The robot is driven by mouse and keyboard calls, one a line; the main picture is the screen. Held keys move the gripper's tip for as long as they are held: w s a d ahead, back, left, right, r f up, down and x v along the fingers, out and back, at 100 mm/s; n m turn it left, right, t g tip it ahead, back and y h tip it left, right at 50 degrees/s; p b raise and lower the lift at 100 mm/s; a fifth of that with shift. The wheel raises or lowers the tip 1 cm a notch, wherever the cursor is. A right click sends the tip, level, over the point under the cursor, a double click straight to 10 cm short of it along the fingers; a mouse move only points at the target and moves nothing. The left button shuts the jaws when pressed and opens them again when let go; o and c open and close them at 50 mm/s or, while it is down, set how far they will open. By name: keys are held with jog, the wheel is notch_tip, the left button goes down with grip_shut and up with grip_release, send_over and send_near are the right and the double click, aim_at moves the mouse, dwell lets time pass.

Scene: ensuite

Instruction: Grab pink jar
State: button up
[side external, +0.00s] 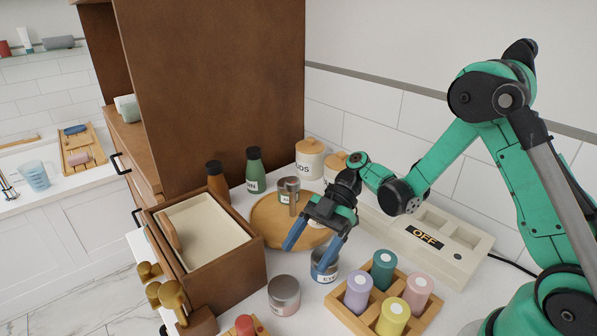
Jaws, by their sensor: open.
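A pink cylinder-shaped container (418,291) with a white dot on its top stands upright in a wooden tray (345,317), at the tray's right corner. A short jar (284,299) with a grey lid and a pinkish body stands on the counter, left of the tray. I cannot tell which of these two is the pink jar. My gripper (308,250) is open, its blue fingers pointing down and to the left. It is above and left of the pink container, and behind and above the short jar. Nothing shows between the fingers.
Purple (357,291), green (384,269) and yellow (393,317) containers share the tray. A small labelled jar (325,271) is close by the right fingertip. A round wooden board (268,222) lies behind the gripper. An open drawer box (205,240) stands left. A box marked OFF (458,243) is at right.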

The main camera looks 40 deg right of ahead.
aim_at(292, 278)
jog(key=shift+s+f+n, duration=0.1)
jog(key=shift+f+n, duration=0.1)
jog(key=shift+n, duration=0.1)
jog(key=shift+a+f, duration=0.2)
jog(key=shift+a, duration=0.15)
jog(key=shift+x, duration=2.35)
jog(key=shift+s+r, duration=0.1)
jog(key=shift+c, duration=0.2)
jog(key=c, duration=1)
